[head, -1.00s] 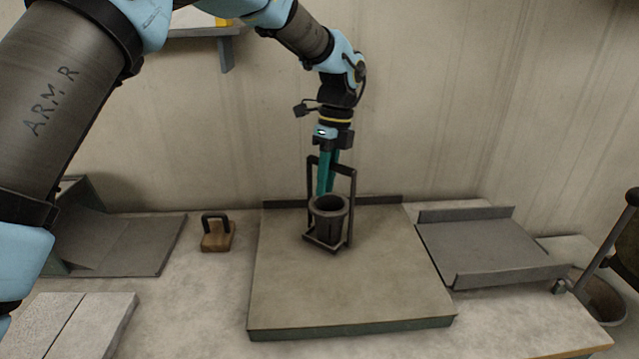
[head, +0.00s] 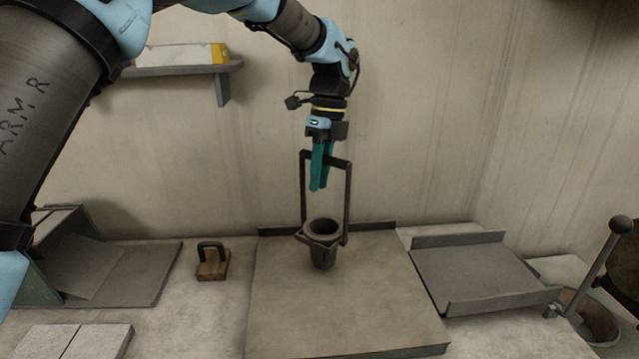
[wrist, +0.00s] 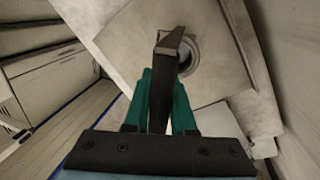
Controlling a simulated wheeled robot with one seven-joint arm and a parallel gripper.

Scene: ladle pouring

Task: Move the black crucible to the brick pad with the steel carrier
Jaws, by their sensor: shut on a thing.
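The black crucible (head: 321,256) is upright above or on the large grey slab; I cannot tell whether its base touches. The steel carrier (head: 347,200) is a dark frame with a top bar, two uprights and a ring around the crucible just below its rim. My gripper (head: 319,186) points down, its green fingers shut on the carrier's top bar. In the wrist view the bar (wrist: 165,75) lies between the fingers (wrist: 162,115), and the crucible (wrist: 187,57) is partly hidden behind it. The brick pad (head: 95,341) of pale blocks is at the lower left, cut by the frame.
A wooden block with a black handle (head: 212,262) stands left of the slab (head: 330,310). A grey tray with raised sides (head: 480,275) is to the right. A grey plate and box (head: 100,268) sit far left. A wall shelf (head: 180,68) hangs above.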

